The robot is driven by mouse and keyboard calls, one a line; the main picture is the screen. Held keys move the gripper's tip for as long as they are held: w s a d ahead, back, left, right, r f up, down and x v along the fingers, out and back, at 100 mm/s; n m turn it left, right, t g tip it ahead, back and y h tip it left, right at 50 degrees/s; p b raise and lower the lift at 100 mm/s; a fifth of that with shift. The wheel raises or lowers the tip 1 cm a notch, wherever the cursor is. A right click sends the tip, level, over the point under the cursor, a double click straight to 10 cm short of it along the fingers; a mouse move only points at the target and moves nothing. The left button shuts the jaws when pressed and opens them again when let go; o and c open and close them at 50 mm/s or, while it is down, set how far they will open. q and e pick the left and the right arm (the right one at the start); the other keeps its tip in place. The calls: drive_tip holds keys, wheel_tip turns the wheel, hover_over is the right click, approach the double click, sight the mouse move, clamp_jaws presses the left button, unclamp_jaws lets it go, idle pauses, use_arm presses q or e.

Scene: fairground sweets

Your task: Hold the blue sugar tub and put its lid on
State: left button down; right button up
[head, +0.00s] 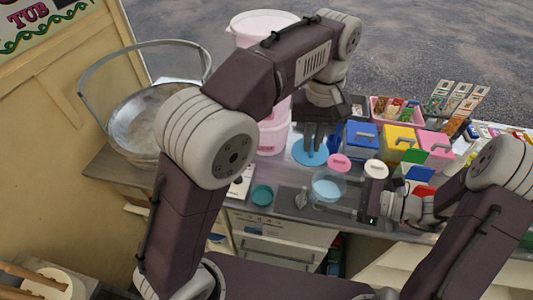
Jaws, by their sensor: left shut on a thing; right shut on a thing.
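The blue lid (309,153) is a flat light-blue disc. My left gripper (314,142) points down and is shut on it from above. The blue sugar tub (327,190) is a small, clear round tub with blue in it, standing open-topped near the counter's front. My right gripper (338,198) comes in from the right and is shut on the tub's sides. In the picture the lid is above and slightly left of the tub, apart from it. The lid's exact height is hard to tell.
A pink lid (339,162) and a white lid (376,169) lie near the tub. A teal round thing (262,194) is left on the counter (290,200). Blue (361,137), yellow (397,141) and pink (435,145) boxes stand behind right. A metal bowl (135,123) is far left.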

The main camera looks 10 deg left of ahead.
use_arm(q)
drive_tip(key=s+d+r+m, duration=0.1)
drive_tip(key=s+d+m, duration=0.15)
drive_tip(key=d, duration=0.35)
wheel_tip(320, 180, down, 6)
drive_tip(key=shift+s+f, duration=0.2)
drive_tip(key=shift+s, duration=0.1)
drive_tip(key=shift+f+n, duration=0.15)
drive_tip(key=shift+n, duration=0.1)
idle(1.0)
drive_tip(key=c, duration=1)
unclamp_jaws()
drive_tip(key=shift+o, duration=0.2)
